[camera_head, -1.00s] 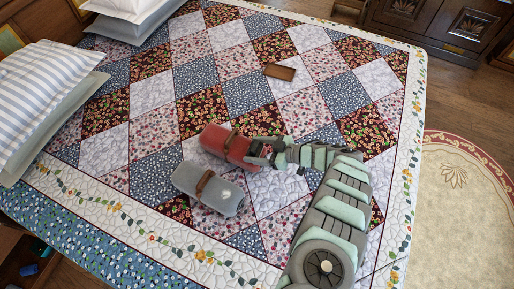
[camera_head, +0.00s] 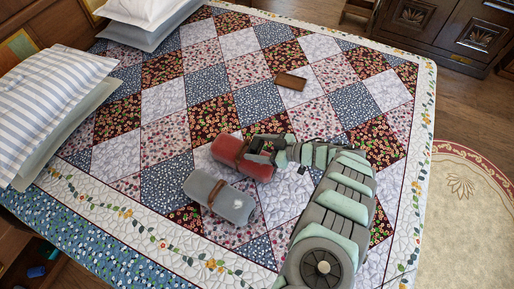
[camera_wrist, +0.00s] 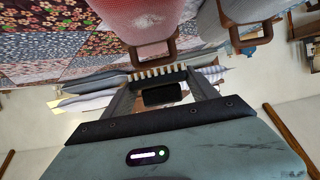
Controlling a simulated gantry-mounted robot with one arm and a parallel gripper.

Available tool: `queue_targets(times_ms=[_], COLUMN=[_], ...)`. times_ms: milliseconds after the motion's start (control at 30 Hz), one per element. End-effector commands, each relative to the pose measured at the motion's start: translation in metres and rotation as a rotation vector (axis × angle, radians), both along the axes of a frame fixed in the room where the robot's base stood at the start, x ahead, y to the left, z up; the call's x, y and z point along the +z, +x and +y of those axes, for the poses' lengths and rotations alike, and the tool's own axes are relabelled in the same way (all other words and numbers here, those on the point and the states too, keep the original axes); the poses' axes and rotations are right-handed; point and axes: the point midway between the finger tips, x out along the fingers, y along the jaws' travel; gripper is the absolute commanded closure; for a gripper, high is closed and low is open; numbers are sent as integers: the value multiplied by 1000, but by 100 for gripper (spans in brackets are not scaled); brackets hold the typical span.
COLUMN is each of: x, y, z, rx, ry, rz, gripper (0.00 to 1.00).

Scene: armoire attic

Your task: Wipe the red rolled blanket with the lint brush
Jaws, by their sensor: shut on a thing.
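The red rolled blanket (camera_head: 225,149) lies on the bed with a brown strap around it. In the wrist view the red blanket (camera_wrist: 135,14) fills the top middle, its strap hanging toward my gripper. My gripper (camera_head: 268,146) is at the right end of the red blanket, very close to it. In the wrist view my gripper (camera_wrist: 162,88) is shut on the lint brush (camera_wrist: 158,73), a dark piece with a row of pale bristles between the fingers. I cannot tell whether the bristles touch the blanket.
A grey rolled blanket (camera_head: 236,207) with a brown strap lies just in front of the red one. A small brown flat object (camera_head: 291,81) lies farther back on the patchwork quilt (camera_head: 170,140). Striped pillows (camera_head: 50,100) are at the left.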

Motion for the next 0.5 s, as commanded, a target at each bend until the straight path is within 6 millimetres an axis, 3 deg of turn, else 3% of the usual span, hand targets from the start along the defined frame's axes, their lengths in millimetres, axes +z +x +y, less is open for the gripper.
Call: queue_targets(times_ms=[233,500], x=[28,36], y=[2,1], z=[3,5], rx=[5,7], ry=[-2,-1], rz=[-5,-2], gripper=[100,100])
